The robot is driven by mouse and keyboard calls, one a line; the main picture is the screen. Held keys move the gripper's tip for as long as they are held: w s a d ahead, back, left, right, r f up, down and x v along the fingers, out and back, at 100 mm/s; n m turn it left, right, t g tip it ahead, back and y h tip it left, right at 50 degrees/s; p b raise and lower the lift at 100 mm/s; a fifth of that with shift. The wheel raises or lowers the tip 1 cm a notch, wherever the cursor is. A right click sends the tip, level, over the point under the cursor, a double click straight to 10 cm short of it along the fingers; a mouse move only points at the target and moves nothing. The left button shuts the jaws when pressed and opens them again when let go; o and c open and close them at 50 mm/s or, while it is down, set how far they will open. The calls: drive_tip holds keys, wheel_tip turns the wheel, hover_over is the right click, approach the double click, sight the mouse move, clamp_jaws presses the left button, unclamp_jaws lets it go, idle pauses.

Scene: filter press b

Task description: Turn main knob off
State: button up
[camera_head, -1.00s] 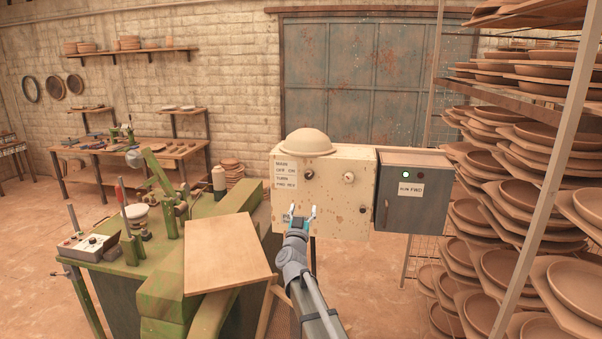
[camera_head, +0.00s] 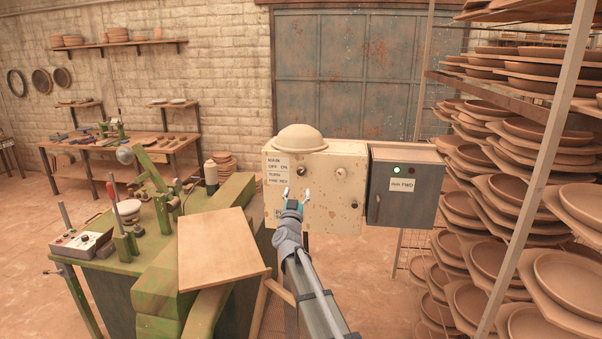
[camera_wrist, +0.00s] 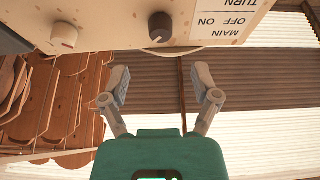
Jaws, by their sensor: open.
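The cream control box (camera_head: 330,215) carries a dark knob (camera_head: 300,170) beside a printed label (camera_head: 277,170) reading MAIN OFF ON and TURN FWD REV. A pale knob (camera_head: 341,169) sits to its right. My gripper (camera_head: 297,193) is open and empty, just below the dark knob in the head view. In the wrist view, which is upside down, the dark knob (camera_wrist: 160,26) stands out beyond and between the spread fingertips of my gripper (camera_wrist: 160,72), apart from them. The pale knob (camera_wrist: 64,37) is to the left there.
A grey box (camera_head: 408,205) with a lit green lamp (camera_head: 397,170) adjoins on the right. A domed lump (camera_head: 300,138) sits on the cream box. A wooden board (camera_head: 220,250) and green machine stand left. A rack of plates (camera_head: 510,190) stands right.

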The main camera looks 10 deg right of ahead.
sight(301, 174)
drive_tip(key=p+x, duration=0.2)
drive_tip(key=x, duration=0.6)
drive_tip(key=shift+w+p, duration=0.15)
drive_tip(key=shift+p, duration=0.2)
drive_tip(key=c, duration=1)
drive_tip(key=shift+d, duration=0.35)
clamp_jaws()
drive_tip(key=shift+a, duration=0.3)
